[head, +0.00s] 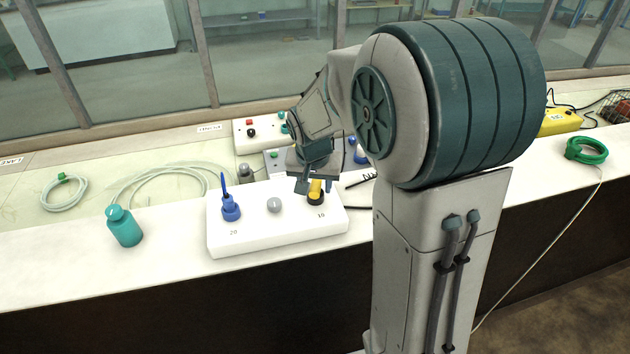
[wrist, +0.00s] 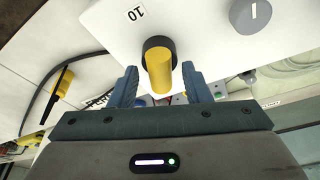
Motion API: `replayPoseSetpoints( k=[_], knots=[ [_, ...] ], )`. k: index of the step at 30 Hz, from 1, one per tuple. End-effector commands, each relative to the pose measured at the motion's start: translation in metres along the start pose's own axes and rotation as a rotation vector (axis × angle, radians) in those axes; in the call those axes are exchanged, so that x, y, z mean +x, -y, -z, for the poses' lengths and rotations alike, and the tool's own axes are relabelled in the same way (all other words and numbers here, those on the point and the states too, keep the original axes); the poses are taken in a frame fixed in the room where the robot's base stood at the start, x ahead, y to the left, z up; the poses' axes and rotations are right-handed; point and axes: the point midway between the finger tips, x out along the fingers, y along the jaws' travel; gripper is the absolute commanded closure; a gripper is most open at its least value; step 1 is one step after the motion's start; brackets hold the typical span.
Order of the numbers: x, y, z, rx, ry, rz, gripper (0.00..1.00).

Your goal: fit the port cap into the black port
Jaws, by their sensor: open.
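The port cap is a yellow cylinder (head: 316,187); it also shows in the wrist view (wrist: 160,72). It stands at the black port (head: 316,199), a dark ring near the label 10 on a white block (head: 270,232). In the wrist view the black port (wrist: 154,43) rings the cap's far end; how deep the cap sits is hidden. My gripper (head: 312,187) is at the cap from above. Its two blue fingers are open, one on each side of the cap, with a gap visible in the wrist view (wrist: 160,78).
The same block carries a blue port with a pointed blue piece (head: 230,203) and a grey knob (head: 274,204). A teal bottle (head: 124,226) stands left of the block. Control boxes (head: 262,131) stand behind. Coiled hose (head: 63,192) lies at left, green coil (head: 586,150) at right.

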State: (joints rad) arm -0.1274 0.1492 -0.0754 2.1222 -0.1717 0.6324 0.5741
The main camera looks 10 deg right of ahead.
Motion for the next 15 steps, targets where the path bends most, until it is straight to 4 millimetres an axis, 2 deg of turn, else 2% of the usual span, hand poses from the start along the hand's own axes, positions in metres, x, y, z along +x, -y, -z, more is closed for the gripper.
replayPoseSetpoints(
  k=[8, 15],
  knots=[
    [-0.018, 0.001, 0.004, 0.000, -0.004, 0.002, 0.57],
    [-0.071, 0.001, 0.003, -0.001, -0.007, 0.004, 0.57]
  ],
)
